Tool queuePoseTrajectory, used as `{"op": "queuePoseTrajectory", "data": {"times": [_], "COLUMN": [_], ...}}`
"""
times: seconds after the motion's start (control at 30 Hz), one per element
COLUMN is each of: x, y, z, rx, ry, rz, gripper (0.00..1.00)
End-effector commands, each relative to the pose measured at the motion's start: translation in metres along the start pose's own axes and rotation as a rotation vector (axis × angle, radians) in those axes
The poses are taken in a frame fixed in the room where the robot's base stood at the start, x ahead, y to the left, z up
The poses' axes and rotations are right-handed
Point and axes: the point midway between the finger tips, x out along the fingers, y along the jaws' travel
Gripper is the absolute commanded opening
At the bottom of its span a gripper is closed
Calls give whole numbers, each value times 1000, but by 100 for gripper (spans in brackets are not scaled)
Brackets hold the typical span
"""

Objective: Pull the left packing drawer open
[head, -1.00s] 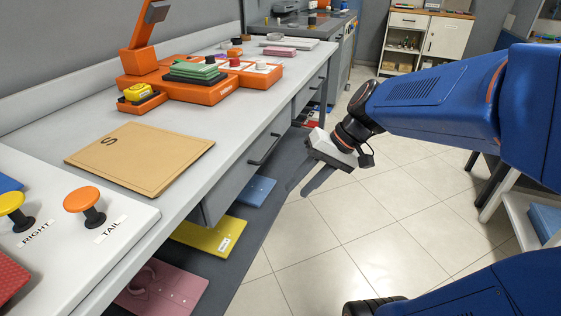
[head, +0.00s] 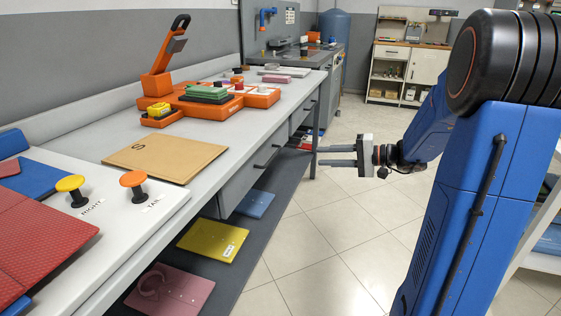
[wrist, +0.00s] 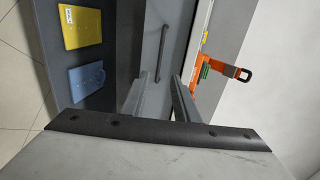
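The left packing drawer (head: 240,188) is a grey front under the near part of the bench. It looks shut, and its dark bar handle (head: 268,158) sticks out. A second drawer (head: 303,112) sits farther along the bench.
The grey bench top (head: 222,140) holds a brown board (head: 165,153), an orange press (head: 210,103) and orange and yellow knobs. Yellow (head: 212,240), blue (head: 255,204) and pink plates lie on the low shelf. The tiled floor right of the bench is clear.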

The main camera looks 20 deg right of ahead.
Motion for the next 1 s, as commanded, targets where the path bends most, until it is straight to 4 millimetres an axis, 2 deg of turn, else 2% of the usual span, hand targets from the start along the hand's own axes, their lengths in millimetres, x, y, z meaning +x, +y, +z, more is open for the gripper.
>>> {"op": "queuePoseTrajectory", "data": {"times": [0.17,1.0], "x": [16,147], "y": [0,0], "z": [1,2], "rx": [0,0], "ry": [-3,-4], "rz": [-1,2], "gripper": [28,28]}}
